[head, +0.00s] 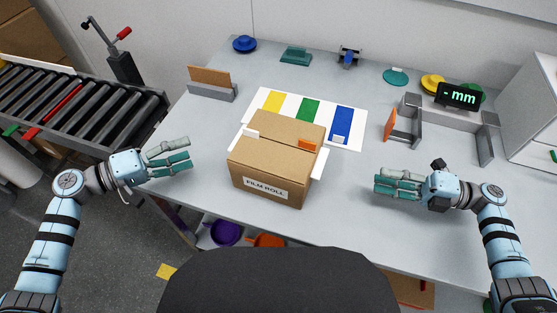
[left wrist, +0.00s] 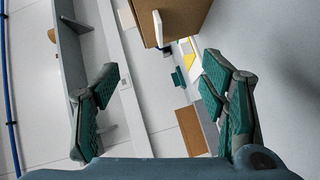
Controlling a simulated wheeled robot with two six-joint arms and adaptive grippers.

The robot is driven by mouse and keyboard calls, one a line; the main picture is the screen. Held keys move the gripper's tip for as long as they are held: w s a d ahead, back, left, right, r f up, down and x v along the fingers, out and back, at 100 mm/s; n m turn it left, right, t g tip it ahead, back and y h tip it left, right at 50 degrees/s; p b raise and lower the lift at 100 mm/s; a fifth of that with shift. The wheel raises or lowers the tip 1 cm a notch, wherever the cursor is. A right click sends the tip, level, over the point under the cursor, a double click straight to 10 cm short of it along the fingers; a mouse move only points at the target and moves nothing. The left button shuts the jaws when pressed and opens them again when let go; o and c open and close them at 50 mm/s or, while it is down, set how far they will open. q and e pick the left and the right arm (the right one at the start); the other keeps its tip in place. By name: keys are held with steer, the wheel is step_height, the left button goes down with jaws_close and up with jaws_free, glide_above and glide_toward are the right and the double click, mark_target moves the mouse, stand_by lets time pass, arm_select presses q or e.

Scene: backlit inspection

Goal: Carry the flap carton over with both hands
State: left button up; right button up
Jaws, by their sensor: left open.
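The flap carton (head: 272,160) is a brown box with a "FILM ROLL" label on its near side, resting on the grey table (head: 350,235). Its top looks closed, with white pieces at its left and right and an orange piece on top. My left gripper (head: 188,151) is open and empty, left of the carton and apart from it. In the left wrist view the carton (left wrist: 178,14) shows at the top, beyond the open fingers (left wrist: 160,85). My right gripper (head: 381,180) looks open and empty, right of the carton and apart from it.
A white mat (head: 272,90) with yellow, green and blue stripes lies just behind the carton. A grey fixture (head: 450,118) with a display (head: 458,96) stands at the right rear, an orange-brown panel holder (head: 212,92) at the left. A roller conveyor (head: 75,107) is left of the table.

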arm_select(q)
steer(key=x, duration=1.3)
steer(key=shift+w+d+f, duration=0.1)
steer(key=shift+w+d, duration=0.1)
steer(key=shift+d, duration=0.1)
arm_select(e)
steer(key=x, duration=1.3)
steer(key=shift+w+a+r, duration=0.1)
steer(key=shift+w+a, duration=0.05)
steer(key=shift+a, duration=0.2)
arm_select(q)
steer(key=shift+c, duration=0.5)
arm_select(e)
steer(key=shift+c, duration=0.6)
arm_select(q)
steer(key=shift+s, duration=0.1)
steer(key=c, duration=0.7)
arm_select(e)
jaws_close()
arm_select(q)
steer(key=shift+s+a+f, duration=0.1)
steer(key=c, duration=0.6)
arm_select(e)
steer(key=shift+r, duration=0.1)
